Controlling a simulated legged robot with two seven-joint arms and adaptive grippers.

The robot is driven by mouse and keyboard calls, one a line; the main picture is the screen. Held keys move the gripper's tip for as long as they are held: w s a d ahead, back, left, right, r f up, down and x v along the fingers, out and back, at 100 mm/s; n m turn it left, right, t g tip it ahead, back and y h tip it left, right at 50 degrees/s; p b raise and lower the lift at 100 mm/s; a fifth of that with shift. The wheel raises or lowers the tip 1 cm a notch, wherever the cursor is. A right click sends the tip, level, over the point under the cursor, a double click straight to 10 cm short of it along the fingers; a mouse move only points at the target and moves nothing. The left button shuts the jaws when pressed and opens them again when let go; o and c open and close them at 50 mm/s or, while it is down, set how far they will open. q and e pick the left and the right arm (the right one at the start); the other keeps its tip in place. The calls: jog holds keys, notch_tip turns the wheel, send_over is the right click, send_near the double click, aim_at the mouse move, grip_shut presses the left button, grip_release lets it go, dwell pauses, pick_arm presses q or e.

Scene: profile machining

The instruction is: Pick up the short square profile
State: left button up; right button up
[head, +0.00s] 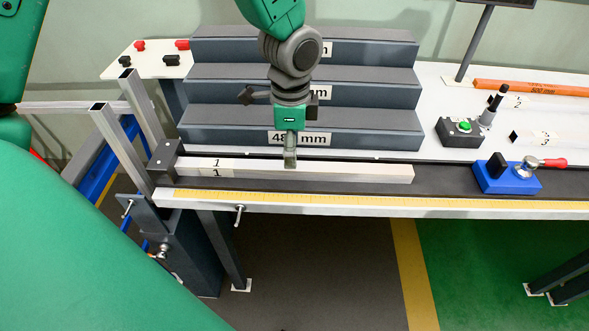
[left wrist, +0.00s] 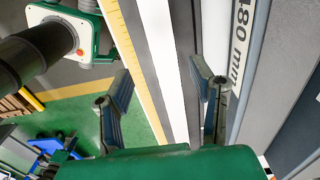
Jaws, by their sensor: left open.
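A pale square profile (head: 350,172) lies lengthwise along the front of the bench, with "1" marked on its top and front faces. Its left end is at a dark block (head: 166,156). My left gripper (head: 290,160) points down over the middle of this profile and hides a small part of it. In the left wrist view the left gripper (left wrist: 162,93) has its two fingers wide apart, with the pale profile (left wrist: 162,50) running between them. Nothing is held. I cannot tell whether the fingertips touch the profile. My right gripper is not in view.
Grey steps (head: 240,105) with length labels stand close behind the gripper. A yellow ruler strip (head: 330,200) runs along the front edge. A blue fixture with a red handle (head: 508,178) and a green-button box (head: 460,132) stand to the right.

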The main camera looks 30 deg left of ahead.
pick_arm(q)
jog(key=f, duration=0.6)
jog(key=shift+w+f, duration=0.3)
jog(key=shift+w, duration=0.1)
jog(key=shift+s+r, duration=0.1)
grip_shut()
